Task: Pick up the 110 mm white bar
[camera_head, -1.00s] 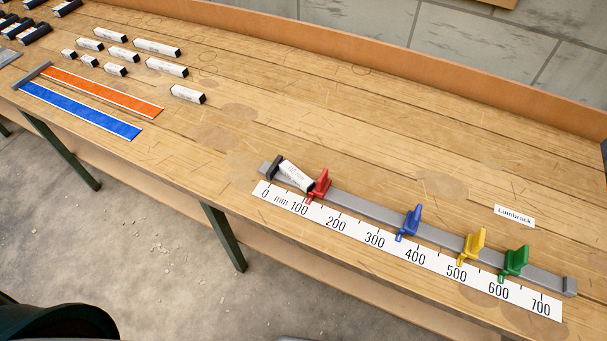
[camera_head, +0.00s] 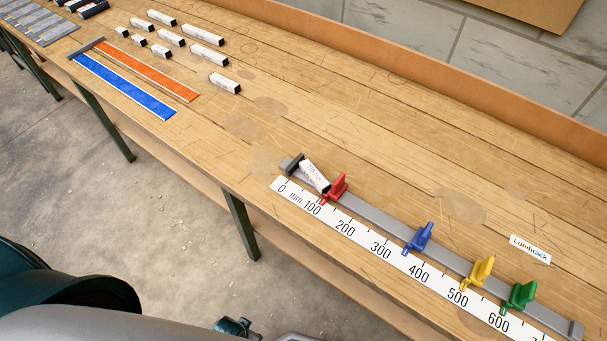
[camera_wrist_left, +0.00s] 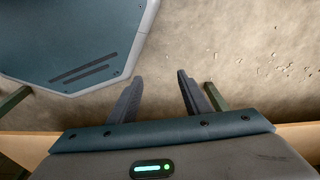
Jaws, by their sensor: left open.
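A white bar (camera_head: 314,175) with a label too small to read surely sits at the zero end of the grey measuring rail (camera_head: 375,213). It lies skewed between the dark end stop (camera_head: 294,163) and the red stop (camera_head: 336,188). Several other white bars with black ends, such as one nearest the rail (camera_head: 224,83), lie at the back left of the bench; I cannot tell their lengths. In the left wrist view my left gripper (camera_wrist_left: 160,77) is open and empty, with floor behind its fingers. My right gripper is not in view.
Blue (camera_head: 418,238), yellow (camera_head: 478,271) and green (camera_head: 518,296) stops stand along the rail, behind a white scale strip (camera_head: 363,240). Orange (camera_head: 150,75) and blue (camera_head: 125,87) strips lie at the left. The bench between bars and rail is clear.

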